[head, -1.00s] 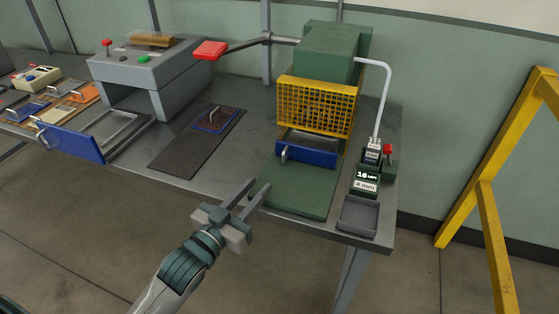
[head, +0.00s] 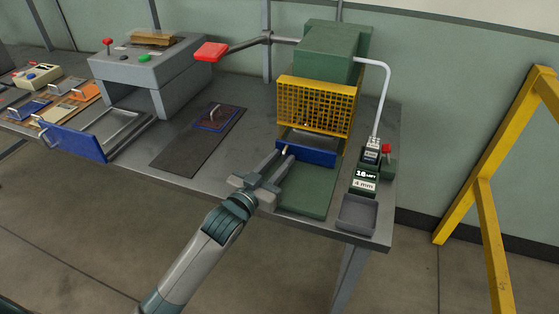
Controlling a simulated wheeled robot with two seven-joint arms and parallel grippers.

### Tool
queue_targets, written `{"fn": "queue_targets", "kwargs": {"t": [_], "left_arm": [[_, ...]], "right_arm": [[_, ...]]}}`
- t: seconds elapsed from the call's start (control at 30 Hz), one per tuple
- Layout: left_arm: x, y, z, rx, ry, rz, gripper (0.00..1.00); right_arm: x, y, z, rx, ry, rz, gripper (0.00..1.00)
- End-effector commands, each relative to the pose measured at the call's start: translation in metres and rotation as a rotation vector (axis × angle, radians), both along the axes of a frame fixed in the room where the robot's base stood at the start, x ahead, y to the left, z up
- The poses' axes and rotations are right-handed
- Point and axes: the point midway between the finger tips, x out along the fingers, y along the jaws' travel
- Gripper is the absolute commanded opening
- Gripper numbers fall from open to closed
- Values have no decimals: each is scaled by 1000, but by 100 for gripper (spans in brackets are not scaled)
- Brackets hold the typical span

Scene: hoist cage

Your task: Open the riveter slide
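The riveter is a green machine (head: 326,53) on the bench with a yellow mesh guard (head: 316,103) in front. Its slide shows as a blue front panel (head: 311,154) below the guard, close to the machine, above a green base plate (head: 308,193). A small light handle (head: 284,148) stands at the left end of the panel. My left gripper (head: 282,160) is open, its two fingers pointing at the handle with a gap between them. The fingertips are right at the handle; I cannot tell whether they touch it. My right gripper is not in view.
A grey machine (head: 150,62) with a pulled-out blue-fronted drawer (head: 72,142) stands left. A dark mat (head: 198,140) lies between. Right of the riveter are a counter display (head: 364,180) and a grey tray (head: 357,213). A red-ended lever (head: 211,52) juts left. A yellow frame (head: 490,160) stands right.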

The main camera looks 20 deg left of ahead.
Motion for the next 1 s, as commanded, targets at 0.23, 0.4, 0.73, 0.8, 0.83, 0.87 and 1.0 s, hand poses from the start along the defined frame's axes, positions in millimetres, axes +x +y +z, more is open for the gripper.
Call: {"fn": "queue_targets", "kwargs": {"t": [0.23,0.4,0.73,0.8,0.83,0.87,1.0], "left_arm": [[0,0,0,0,0,0,7],[0,0,0,0,-1,0,0],[0,0,1,1,-1,0,0],[0,0,1,1,-1,0,0],[0,0,1,1,-2,0,0],[0,0,1,1,-2,0,0],[0,0,1,1,-2,0,0]], "right_arm": [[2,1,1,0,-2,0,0],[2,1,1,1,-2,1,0],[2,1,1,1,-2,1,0],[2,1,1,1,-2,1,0],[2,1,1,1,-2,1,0],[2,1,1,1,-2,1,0],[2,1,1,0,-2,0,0]]}}
